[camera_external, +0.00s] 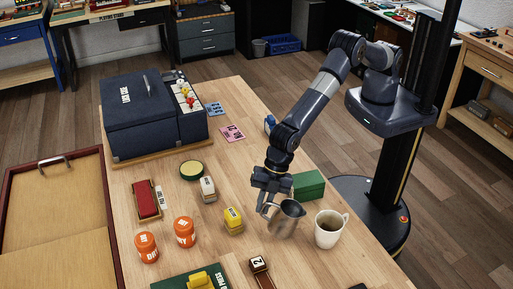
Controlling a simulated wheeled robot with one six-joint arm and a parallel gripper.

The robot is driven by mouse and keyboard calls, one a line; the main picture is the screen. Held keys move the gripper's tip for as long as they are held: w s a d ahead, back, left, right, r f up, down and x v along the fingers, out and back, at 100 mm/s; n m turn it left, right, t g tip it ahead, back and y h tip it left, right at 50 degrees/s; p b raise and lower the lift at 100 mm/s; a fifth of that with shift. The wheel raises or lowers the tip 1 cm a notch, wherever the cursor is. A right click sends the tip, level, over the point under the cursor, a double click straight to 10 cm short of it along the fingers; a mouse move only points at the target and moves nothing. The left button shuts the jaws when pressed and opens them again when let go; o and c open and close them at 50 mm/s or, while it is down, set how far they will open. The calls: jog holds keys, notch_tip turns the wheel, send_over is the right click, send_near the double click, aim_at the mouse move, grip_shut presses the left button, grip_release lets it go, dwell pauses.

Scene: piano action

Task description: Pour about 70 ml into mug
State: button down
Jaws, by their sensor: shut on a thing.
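The mug (329,230) is cream-white and stands upright on the wooden table, near the right edge, with dark contents or a dark inside. A grey metal pitcher (286,219) is just left of the mug, tilted a little, with its handle on the left. My gripper (266,203) is shut on the pitcher at its handle side. The fingertips are small and partly hidden against the pitcher. I cannot tell whether the pitcher touches the table, or see what is inside it.
A green box (308,185) stands behind the pitcher and mug. A large dark blue case (150,117) fills the table's far left.

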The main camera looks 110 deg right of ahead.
jog(key=s+a+r+n+t+h+b, duration=0.2)
jog(key=s+a+r+t+h+b, duration=0.1)
jog(key=s+r+t+b, duration=0.3)
notch_tip(320, 180, up, 2)
jog(key=shift+a+t+h+b, duration=0.35)
jog(key=shift+a+b, duration=0.2)
jog(key=shift+b, duration=0.4)
jog(key=shift+s+a+r+t+h+b, duration=0.25)
jog(key=shift+r+t+b, duration=0.15)
jog(key=shift+b, duration=0.25)
jog(key=shift+s+a+r+n+t+b, duration=0.2)
jog(key=shift+s+r+n+t+b, duration=0.15)
jog(key=shift+t+b, duration=0.1)
jog(key=shift+s+a+r+t, duration=0.2)
jog(key=shift+s+a+t, duration=0.1)
dwell(0.3)
jog(key=shift+s+a+r+n+t+h+b, duration=0.1)
jog(key=shift+s+a+r+t+h+b, duration=0.25)
jog(key=shift+b, duration=0.6)
jog(key=shift+s+a+f+n+t+h+b, duration=0.1)
jog(key=shift+s+a+b, duration=0.1)
jog(key=shift+s+b, duration=0.5)
jog(key=shift+s+a+r+n+t+h+b, duration=0.1)
jog(key=shift+s+a+r+t+h+b, duration=0.15)
jog(key=shift+b, duration=0.9)
